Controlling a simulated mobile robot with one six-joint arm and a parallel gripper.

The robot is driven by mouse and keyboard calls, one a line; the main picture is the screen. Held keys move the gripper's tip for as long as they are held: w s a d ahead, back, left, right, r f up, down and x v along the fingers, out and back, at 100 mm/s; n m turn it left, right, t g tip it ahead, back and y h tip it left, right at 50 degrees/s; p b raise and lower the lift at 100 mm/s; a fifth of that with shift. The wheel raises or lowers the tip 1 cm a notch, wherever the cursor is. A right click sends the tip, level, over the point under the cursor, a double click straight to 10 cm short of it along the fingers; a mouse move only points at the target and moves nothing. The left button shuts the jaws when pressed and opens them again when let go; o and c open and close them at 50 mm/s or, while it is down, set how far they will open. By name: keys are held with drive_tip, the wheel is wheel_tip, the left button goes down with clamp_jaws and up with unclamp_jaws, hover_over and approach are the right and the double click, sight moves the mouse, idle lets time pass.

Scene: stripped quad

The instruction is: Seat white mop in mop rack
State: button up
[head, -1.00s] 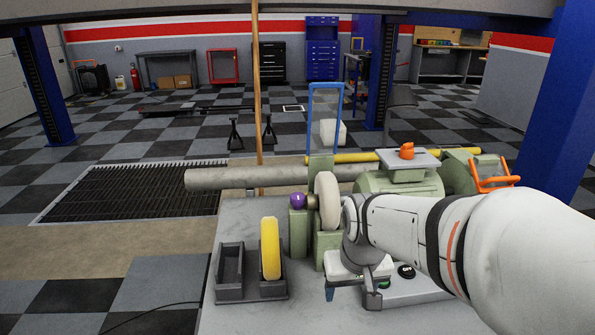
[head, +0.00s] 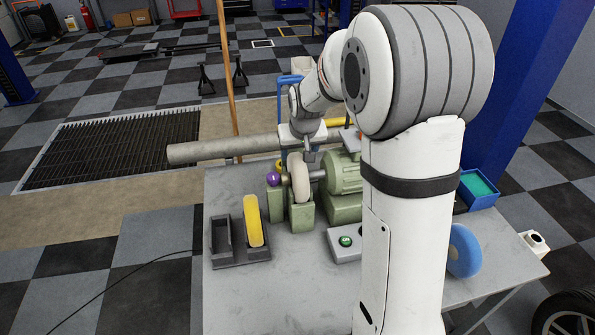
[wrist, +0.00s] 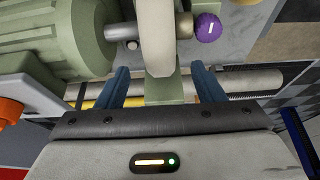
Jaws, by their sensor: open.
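The white mop (head: 301,178) is a pale polishing wheel on the spindle of the green machine (head: 345,172). A purple knob (head: 273,179) sits at the spindle end, left of the mop. The mop rack (head: 222,240) is a dark two-slot tray on the bench; its right slot holds a yellow mop (head: 252,220), and its left slot looks empty. My gripper (head: 299,158) is at the mop's upper part. In the wrist view, the open blue fingers (wrist: 160,72) stand either side of the white mop (wrist: 154,35), with gaps visible; contact is not visible.
A long grey pipe (head: 215,149) runs behind the machine. A switch box (head: 345,243) lies on the grey bench (head: 295,290). A blue mop (head: 464,250) and a blue bin (head: 478,188) stand to the right. Bench space in front of the rack is clear.

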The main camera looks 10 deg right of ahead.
sight(298, 158)
drive_tip(key=p+x, duration=0.2)
drive_tip(key=x, duration=0.4)
drive_tip(key=shift+w+f, duration=0.2)
drive_tip(key=shift+f, duration=0.1)
clamp_jaws()
idle(0.4)
